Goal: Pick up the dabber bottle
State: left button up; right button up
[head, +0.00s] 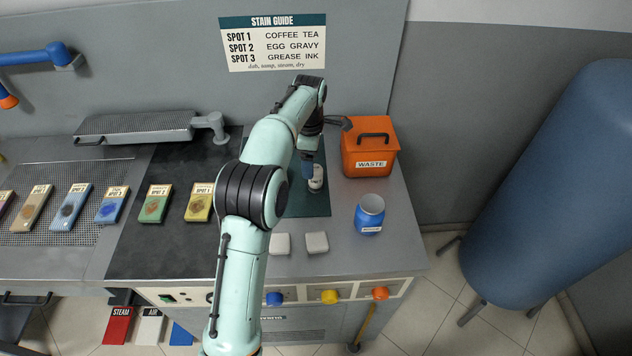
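A blue open-topped container (370,215) with a small unreadable label stands to the right, apart from the gripper. My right gripper is not in view.
An orange waste bin (369,155) stands close to the right of the gripper. Two pale square pads (316,242) lie nearer the front. Several spot-sample cards (156,204) lie to the left. A large blue cylinder (550,190) stands right of the counter.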

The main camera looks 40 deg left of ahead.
aim_at(315, 167)
pick_arm(q)
jog(key=shift+w+f, duration=0.2)
jog(key=shift+f, duration=0.5)
jog(key=shift+w+f, duration=0.15)
jog(key=shift+f, duration=0.55)
jog(key=f, duration=0.4)
jog(key=shift+w+d+f+b, duration=0.25)
jog(key=shift+w+b, duration=0.1)
jog(key=shift+w, duration=0.05)
jog(key=shift+r, duration=0.1)
jog(key=c, duration=1.2)
jog(key=shift+c, duration=0.2)
jog(key=shift+r, duration=0.15)
